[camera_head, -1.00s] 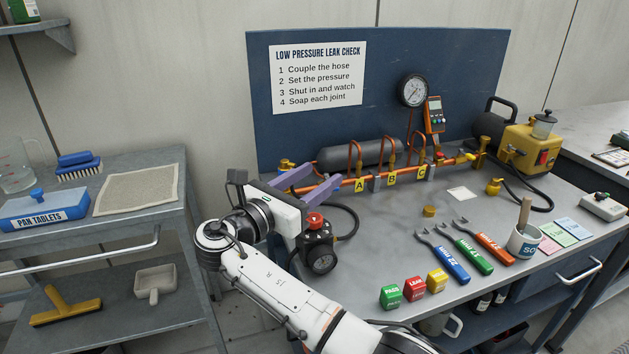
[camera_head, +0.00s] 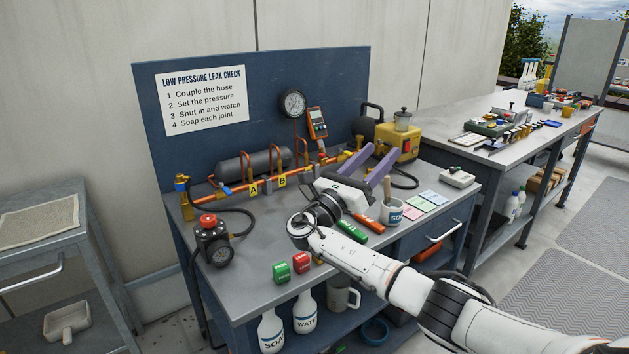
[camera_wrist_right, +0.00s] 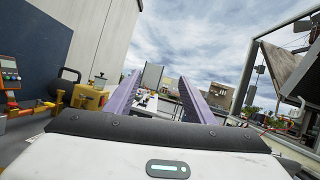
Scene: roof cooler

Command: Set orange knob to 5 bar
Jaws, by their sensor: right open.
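The orange-red knob (camera_head: 208,219) sits on top of the black regulator (camera_head: 211,238) at the left front of the bench. A small round gauge (camera_head: 222,256) is on the regulator's front, with its reading too small to tell. My right gripper (camera_head: 380,160) is well to the right of the regulator, above the right part of the bench. Its purple fingers are apart and nothing is between them; they also show in the right wrist view (camera_wrist_right: 160,95). My left gripper is in neither view.
A copper pipe run (camera_head: 272,180) with labels crosses the back of the bench, below a wall gauge (camera_head: 293,103). A soap pot (camera_head: 392,212) stands near my gripper. The surface around the regulator is mostly clear.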

